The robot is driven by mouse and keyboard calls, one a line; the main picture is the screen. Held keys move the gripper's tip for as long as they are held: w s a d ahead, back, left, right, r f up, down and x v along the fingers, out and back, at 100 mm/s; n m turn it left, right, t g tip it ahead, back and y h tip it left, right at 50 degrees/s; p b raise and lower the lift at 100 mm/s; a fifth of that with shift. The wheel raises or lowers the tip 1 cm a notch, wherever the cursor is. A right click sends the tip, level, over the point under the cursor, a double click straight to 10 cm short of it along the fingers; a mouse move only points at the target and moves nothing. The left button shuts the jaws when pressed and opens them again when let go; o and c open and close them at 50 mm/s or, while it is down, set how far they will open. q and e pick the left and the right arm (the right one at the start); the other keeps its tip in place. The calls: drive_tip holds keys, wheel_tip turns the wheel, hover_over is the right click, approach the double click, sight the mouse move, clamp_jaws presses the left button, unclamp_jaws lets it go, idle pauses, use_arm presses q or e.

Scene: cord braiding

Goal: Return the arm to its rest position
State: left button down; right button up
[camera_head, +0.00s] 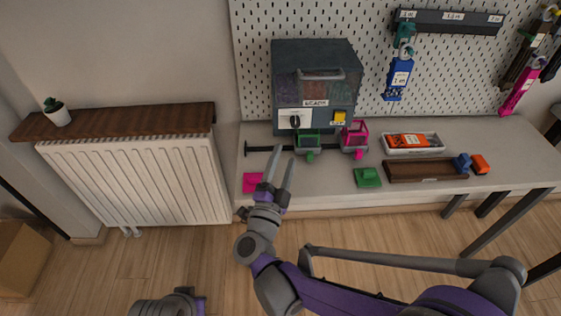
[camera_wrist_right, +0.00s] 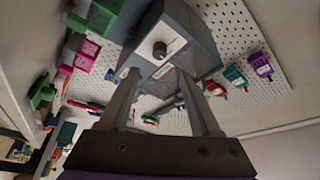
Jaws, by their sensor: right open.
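My right arm (camera_head: 340,289) reaches in from the bottom right of the head view. Its gripper (camera_head: 284,156) is open and empty, with the fingers pointing up and away, over the front left part of the table (camera_head: 225,168). It appears just in front of the dark grey machine (camera_head: 315,60) and close to a pink block (camera_head: 252,181); whether it touches anything is unclear. In the right wrist view, the open fingers (camera_wrist_right: 157,82) frame the machine (camera_wrist_right: 190,45) with nothing between them.
A green bin (camera_head: 307,140) and a pink bin (camera_head: 355,138) stand before the machine. A green block (camera_head: 368,178), a brown tray (camera_head: 425,172) and a white tray (camera_head: 413,150) lie to the right. The pegboard (camera_head: 375,20) rises behind; a radiator (camera_head: 135,185) stands left.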

use_arm(q)
drive_tip(key=shift+s+a, duration=0.15)
drive_tip(key=shift+s, duration=0.15)
use_arm(e)
drive_tip(key=shift+s+f, duration=0.1)
drive_tip(key=shift+s, duration=0.15)
drive_tip(key=s+d+f+n+g+y, duration=0.2)
drive_tip(key=s+d+f+n+g, duration=0.3)
drive_tip(key=s, duration=0.4)
drive_tip(key=s+d+f+n+g+y, duration=0.2)
drive_tip(key=s+d+f+n+g, duration=0.25)
drive_tip(key=s, duration=0.35)
drive_tip(key=s+d+f+n+g+y, duration=0.3)
drive_tip(key=s+d+f+n+g, duration=0.25)
drive_tip(key=s, duration=0.35)
use_arm(q)
wheel_tip(320, 180, up, 19)
drive_tip(key=w+p, duration=0.2)
drive_tip(key=p, duration=1.5)
drive_tip(key=shift+t, duration=0.4)
use_arm(e)
wheel_tip(320, 180, up, 18)
drive_tip(key=w+t, duration=0.1)
drive_tip(key=shift+h, duration=0.3)
